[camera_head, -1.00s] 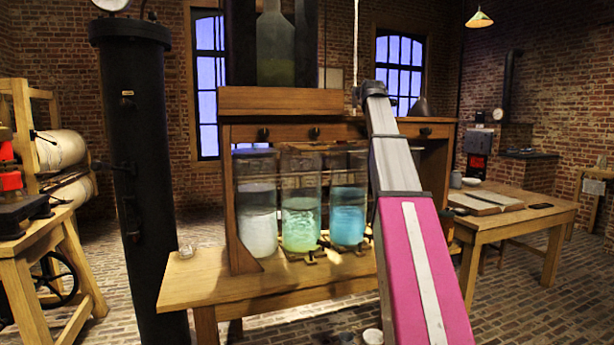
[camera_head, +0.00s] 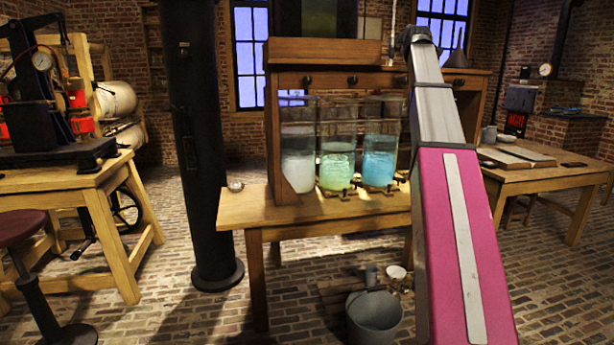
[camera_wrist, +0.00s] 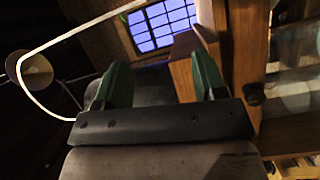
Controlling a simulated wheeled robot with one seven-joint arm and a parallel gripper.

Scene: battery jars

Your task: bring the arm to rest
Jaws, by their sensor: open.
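My arm, pink and grey, rises from the lower right of the head view toward the top of the wooden stand. My gripper (camera_wrist: 160,80) shows in the wrist view with its two green fingers apart and nothing between them. In the head view the gripper itself cannot be made out past the arm's far end. Three glass jars stand in a row in the stand: a whitish one (camera_head: 298,165), a green one (camera_head: 337,160) and a blue one (camera_head: 378,160). In the head view, the arm's far part passes just right of the blue jar.
The wooden stand (camera_head: 320,52) is on a wooden bench (camera_head: 325,212). A black column (camera_head: 200,130) stands left of it. A grey bucket (camera_head: 374,318) is on the brick floor below. Tables stand at left (camera_head: 60,190) and right (camera_head: 560,178). A hanging lamp (camera_wrist: 30,68) shows in the wrist view.

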